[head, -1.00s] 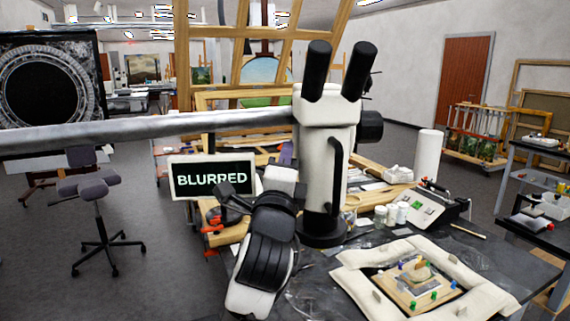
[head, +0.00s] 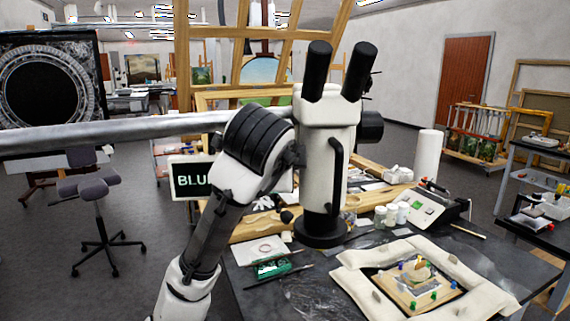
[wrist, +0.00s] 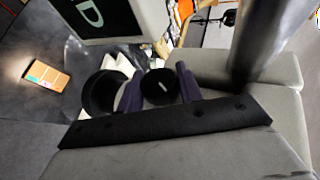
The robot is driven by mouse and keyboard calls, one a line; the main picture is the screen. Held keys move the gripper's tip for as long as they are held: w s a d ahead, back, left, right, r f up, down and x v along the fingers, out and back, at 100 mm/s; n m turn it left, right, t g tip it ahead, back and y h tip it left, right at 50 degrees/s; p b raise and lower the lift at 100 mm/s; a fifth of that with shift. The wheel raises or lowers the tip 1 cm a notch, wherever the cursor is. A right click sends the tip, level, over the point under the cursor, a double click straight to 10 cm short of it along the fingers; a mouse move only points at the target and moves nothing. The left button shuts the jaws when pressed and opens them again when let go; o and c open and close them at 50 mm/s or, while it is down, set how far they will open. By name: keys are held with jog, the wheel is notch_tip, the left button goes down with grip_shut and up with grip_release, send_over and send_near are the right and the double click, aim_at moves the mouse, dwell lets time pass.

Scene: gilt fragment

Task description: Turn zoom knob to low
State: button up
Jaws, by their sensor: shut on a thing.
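The white microscope (head: 325,150) stands on the table, with two black eyepieces and a black knob (head: 370,125) on its right side. In the wrist view, my gripper (wrist: 160,90) has its two dark purple fingers on either side of a small round black knob (wrist: 160,86), shut on it. The knob's face carries a short white mark; its setting cannot be read. A larger black round part (wrist: 100,92) sits just left of the fingers. In the head view my arm reaches the microscope's left side and hides the gripper and that knob.
A metal boom (head: 110,132) crosses at the left. The screen (head: 190,180) shows "BLU", the rest hidden by my arm. Jars (head: 390,214), a green tool (head: 272,268), and white padding (head: 370,290) around a pinned board (head: 400,294) lie on the table.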

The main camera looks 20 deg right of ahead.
jog(key=shift+g+y, duration=0.3)
jog(key=shift+g, duration=0.5)
jog(key=shift+f, duration=0.1)
jog(key=o, duration=1)
jog(key=b+v, duration=0.3)
jog(key=v, duration=1.1)
jog(key=shift+w, duration=0.1)
